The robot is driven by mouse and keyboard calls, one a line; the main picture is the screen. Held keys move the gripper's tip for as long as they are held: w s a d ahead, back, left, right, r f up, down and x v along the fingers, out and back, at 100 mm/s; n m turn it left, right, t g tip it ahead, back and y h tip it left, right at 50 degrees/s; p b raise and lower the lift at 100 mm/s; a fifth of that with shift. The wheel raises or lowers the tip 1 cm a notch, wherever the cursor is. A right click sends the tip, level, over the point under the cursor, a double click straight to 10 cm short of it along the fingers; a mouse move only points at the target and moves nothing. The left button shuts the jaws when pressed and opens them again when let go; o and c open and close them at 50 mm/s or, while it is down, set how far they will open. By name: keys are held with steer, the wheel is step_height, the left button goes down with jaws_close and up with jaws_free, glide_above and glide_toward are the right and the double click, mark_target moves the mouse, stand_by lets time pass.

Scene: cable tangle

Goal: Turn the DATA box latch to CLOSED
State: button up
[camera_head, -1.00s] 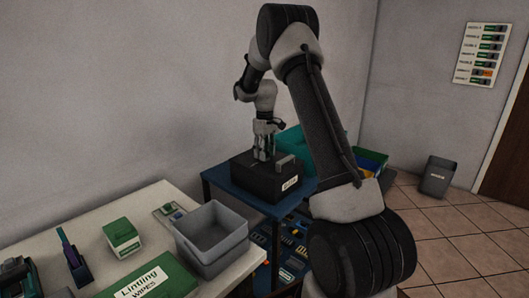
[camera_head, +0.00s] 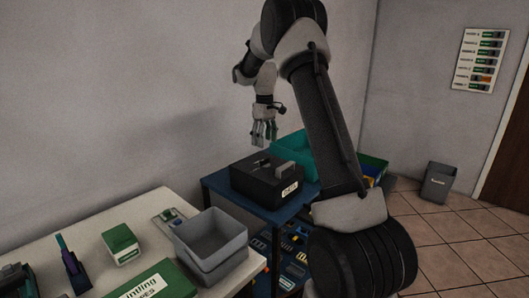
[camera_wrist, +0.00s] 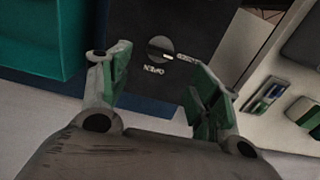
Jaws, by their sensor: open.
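The black DATA box (camera_head: 262,188) stands on the blue table, its white label on the front face. In the wrist view its dark top (camera_wrist: 190,20) carries a round latch knob (camera_wrist: 160,48) with a pale ridge. An OPEN mark sits below the knob and a CLOSED mark to its right. The ridge seems to slant toward the CLOSED side, but it is too small to be sure. My gripper (camera_head: 263,136) is raised above the box, clear of it. Its fingers (camera_wrist: 158,72) are open and empty, with the knob showing between and beyond them.
A teal bin (camera_head: 291,151) is close behind the box. A grey bin (camera_head: 210,235) and a green-topped box (camera_head: 120,243) sit on the pale bench at left. The wall is behind my arm. Free air surrounds my gripper.

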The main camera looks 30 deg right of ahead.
step_height(320, 180, up, 4)
steer(key=shift+f, duration=0.1)
stand_by(0.5)
steer(key=s+a+f+m, duration=0.1)
steer(key=s+f+m, duration=0.2)
steer(key=s, duration=0.4)
steer(key=s+a+r+t, duration=0.1)
steer(key=s+a+r, duration=0.2)
steer(key=s, duration=0.8)
steer(key=s+a+r+t, duration=0.1)
steer(key=s+a+r, duration=0.2)
steer(key=s, duration=0.8)
steer(key=s+a+r+m+t, duration=0.1)
steer(key=s+a+r+t, duration=0.1)
steer(key=s, duration=0.9)
steer(key=shift+s+a+r, duration=0.3)
steer(key=shift+a+r, duration=0.2)
steer(key=shift+r, duration=0.45)
